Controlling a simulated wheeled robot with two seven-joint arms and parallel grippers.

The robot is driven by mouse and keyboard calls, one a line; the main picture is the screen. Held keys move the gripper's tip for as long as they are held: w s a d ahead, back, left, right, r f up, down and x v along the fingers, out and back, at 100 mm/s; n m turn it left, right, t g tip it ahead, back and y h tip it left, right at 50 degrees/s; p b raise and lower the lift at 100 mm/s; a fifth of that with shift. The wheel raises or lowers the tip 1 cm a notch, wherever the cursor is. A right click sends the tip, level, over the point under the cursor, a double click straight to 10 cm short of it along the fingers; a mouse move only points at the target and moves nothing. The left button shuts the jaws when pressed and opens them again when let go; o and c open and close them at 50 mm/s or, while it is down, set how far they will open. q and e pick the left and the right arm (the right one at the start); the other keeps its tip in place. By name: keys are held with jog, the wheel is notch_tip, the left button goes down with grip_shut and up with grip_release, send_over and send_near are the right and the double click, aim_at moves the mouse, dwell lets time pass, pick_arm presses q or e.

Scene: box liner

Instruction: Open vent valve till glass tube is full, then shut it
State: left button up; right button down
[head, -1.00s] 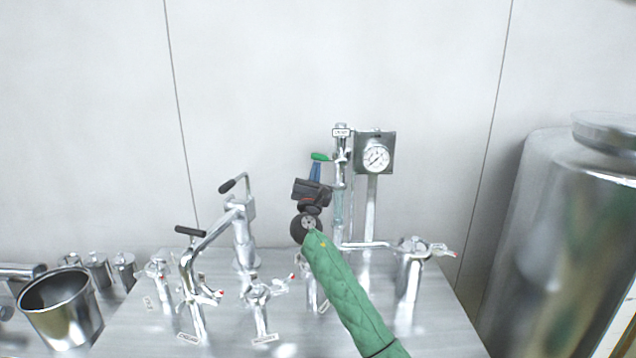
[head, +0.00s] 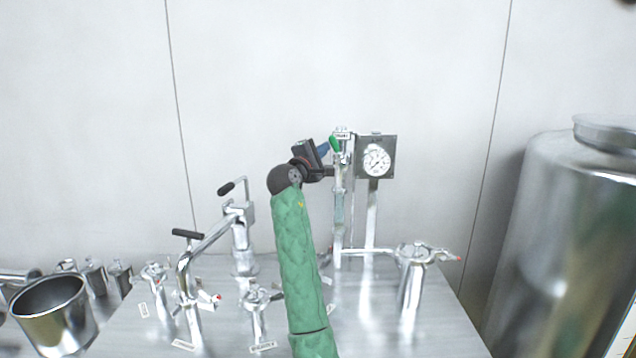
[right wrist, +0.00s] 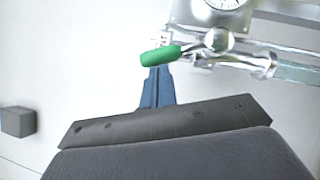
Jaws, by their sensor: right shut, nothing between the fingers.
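The vent valve's green handle (head: 335,145) is at the top of the upright sight-tube assembly, left of the gauge, and tilts steeply. It also shows in the right wrist view (right wrist: 162,56). The glass tube (head: 339,210) stands below the valve and looks pale greenish; I cannot tell its liquid level. My right gripper (head: 325,149) has blue fingers, shut and empty. Its fingertips (right wrist: 157,72) are right at the green handle, touching or nearly so. My left gripper is not in view.
A round pressure gauge (head: 376,161) on a square plate is right of the tube. Black-handled pipework (head: 241,230) and several small valves stand on the metal table (head: 380,325). A steel pot (head: 55,318) is at left, a large tank (head: 560,240) at right.

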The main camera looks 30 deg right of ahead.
jog(key=m, duration=0.1)
jog(key=d+r+m+g+y, duration=0.1)
jog(key=shift+s+d+r+m, duration=0.1)
jog(key=shift+s+r+m, duration=0.05)
jog(key=shift+s+m, duration=0.2)
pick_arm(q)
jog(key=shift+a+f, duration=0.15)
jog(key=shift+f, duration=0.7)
pick_arm(e)
jog(key=shift+s+d+r+m+g+y, duration=0.15)
jog(key=shift+s+d+m+g+y, duration=0.05)
jog(key=shift+d+m+g+y, duration=0.15)
pick_arm(q)
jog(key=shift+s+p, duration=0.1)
jog(key=shift+p, duration=0.2)
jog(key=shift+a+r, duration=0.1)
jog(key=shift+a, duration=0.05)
pick_arm(e)
jog(key=shift+w+a, duration=0.1)
